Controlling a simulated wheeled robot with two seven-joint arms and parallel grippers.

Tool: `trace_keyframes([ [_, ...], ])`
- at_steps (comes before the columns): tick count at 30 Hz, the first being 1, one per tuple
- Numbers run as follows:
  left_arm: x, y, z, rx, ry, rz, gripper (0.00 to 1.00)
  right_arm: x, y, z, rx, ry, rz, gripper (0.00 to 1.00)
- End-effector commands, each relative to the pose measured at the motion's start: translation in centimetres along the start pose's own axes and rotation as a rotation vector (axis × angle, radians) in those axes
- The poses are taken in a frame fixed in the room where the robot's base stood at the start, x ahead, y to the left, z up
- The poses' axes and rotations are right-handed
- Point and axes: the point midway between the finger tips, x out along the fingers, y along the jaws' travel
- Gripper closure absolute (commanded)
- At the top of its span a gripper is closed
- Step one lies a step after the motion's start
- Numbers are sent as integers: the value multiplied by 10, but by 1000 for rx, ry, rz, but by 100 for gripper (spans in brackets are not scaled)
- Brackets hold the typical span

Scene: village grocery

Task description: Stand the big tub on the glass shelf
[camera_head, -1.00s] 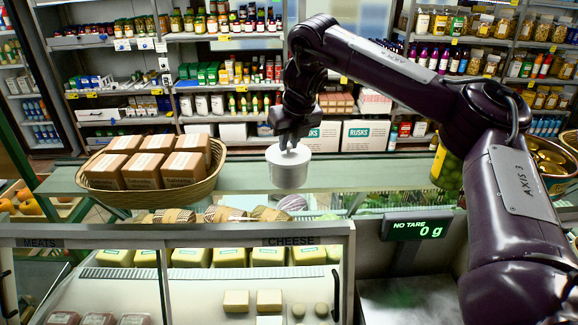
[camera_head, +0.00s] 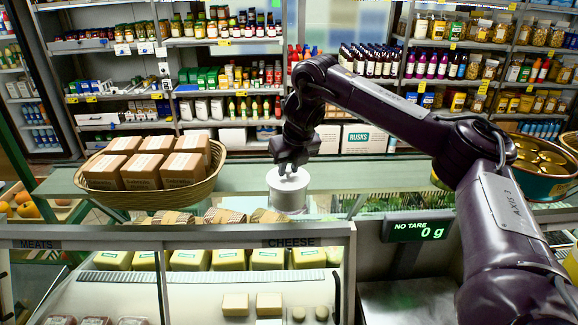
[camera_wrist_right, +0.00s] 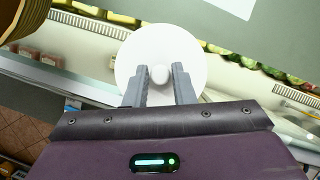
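The big tub (camera_head: 288,194) is a white round tub with a lid and a small knob. It is upright below my right gripper (camera_head: 290,170), at the front part of the glass shelf (camera_head: 370,177). The right gripper's fingers point down on either side of the lid knob and appear shut on it. In the right wrist view, the white lid (camera_wrist_right: 160,45) lies beneath the two grey fingers (camera_wrist_right: 160,82), with the knob between them. I cannot tell whether the tub's base touches glass. My left gripper is not in view.
A wicker basket (camera_head: 205,190) of brown boxes stands on the shelf to the left. Cheeses and wrapped goods lie in the display case below. A bowl of tins (camera_head: 550,185) is at the far right. The shelf right of the tub is clear.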

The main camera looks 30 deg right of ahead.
Motion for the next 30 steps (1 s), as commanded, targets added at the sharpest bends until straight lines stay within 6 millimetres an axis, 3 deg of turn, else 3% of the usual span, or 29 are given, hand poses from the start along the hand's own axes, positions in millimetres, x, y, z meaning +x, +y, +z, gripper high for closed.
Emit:
trace_keyframes([
  [3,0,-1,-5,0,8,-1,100,0,0,0,0,0,0,62],
  [14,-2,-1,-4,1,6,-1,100,-5,0,2,0,-2,1,62],
  [30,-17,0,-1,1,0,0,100,-88,0,2,-2,-7,0,62],
])
